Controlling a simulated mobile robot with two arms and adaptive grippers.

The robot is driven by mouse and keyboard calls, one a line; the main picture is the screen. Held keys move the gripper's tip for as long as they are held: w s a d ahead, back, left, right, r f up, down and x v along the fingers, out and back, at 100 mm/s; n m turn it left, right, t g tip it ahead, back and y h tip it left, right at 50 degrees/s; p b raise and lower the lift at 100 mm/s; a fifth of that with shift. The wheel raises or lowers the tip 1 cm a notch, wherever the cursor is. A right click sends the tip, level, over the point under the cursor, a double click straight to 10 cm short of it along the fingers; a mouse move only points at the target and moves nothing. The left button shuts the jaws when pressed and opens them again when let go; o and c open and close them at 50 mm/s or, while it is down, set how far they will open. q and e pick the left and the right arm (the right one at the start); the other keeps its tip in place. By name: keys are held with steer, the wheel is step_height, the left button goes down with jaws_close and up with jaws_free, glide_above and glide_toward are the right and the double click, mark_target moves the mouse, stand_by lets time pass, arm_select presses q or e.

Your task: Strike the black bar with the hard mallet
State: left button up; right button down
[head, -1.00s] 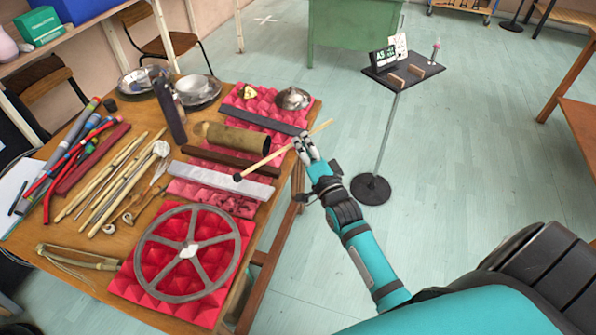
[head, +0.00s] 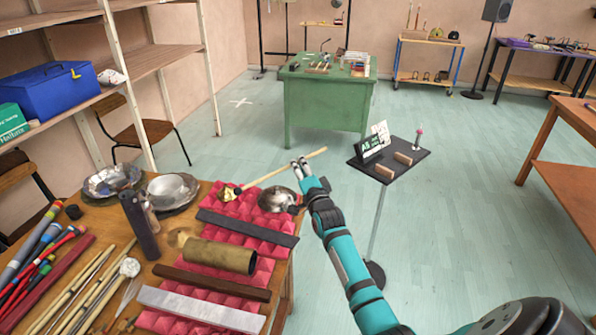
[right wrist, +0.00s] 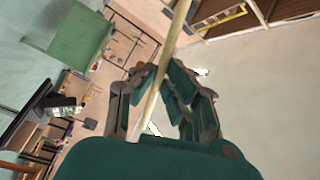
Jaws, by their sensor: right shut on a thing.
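My right gripper (head: 300,165) is shut on the pale wooden stick of a mallet (head: 275,174). The small dark head of the mallet points left, over the far end of the pink foam; its height above it is hard to tell. The stick also crosses between the fingers of my right gripper (right wrist: 165,95) in the right wrist view. The black bar (head: 247,228) lies across the pink foam (head: 238,209), nearer to me than the mallet head and apart from it. My left gripper is not in view.
On the wooden table (head: 178,238), a brass tube (head: 220,255), a dark brown bar (head: 212,282) and a light grey bar (head: 200,309) lie nearer than the black bar. A metal bell (head: 277,199) sits below my gripper. A black stand (head: 388,162) is to the right.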

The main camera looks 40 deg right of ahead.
steer(key=shift+s, duration=0.1)
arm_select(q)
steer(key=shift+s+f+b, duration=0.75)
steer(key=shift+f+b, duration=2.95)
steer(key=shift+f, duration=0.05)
arm_select(e)
steer(key=shift+a+f+n, duration=0.75)
steer(key=shift+f+n, duration=0.35)
steer(key=shift+f, duration=4.1)
arm_select(q)
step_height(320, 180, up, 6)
steer(key=p, duration=0.6)
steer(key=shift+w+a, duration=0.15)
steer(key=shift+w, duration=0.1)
arm_select(e)
step_height(320, 180, up, 6)
steer(key=shift+w+r, duration=0.2)
steer(key=shift+w, duration=0.25)
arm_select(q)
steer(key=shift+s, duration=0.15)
arm_select(e)
steer(key=shift+s, duration=0.1)
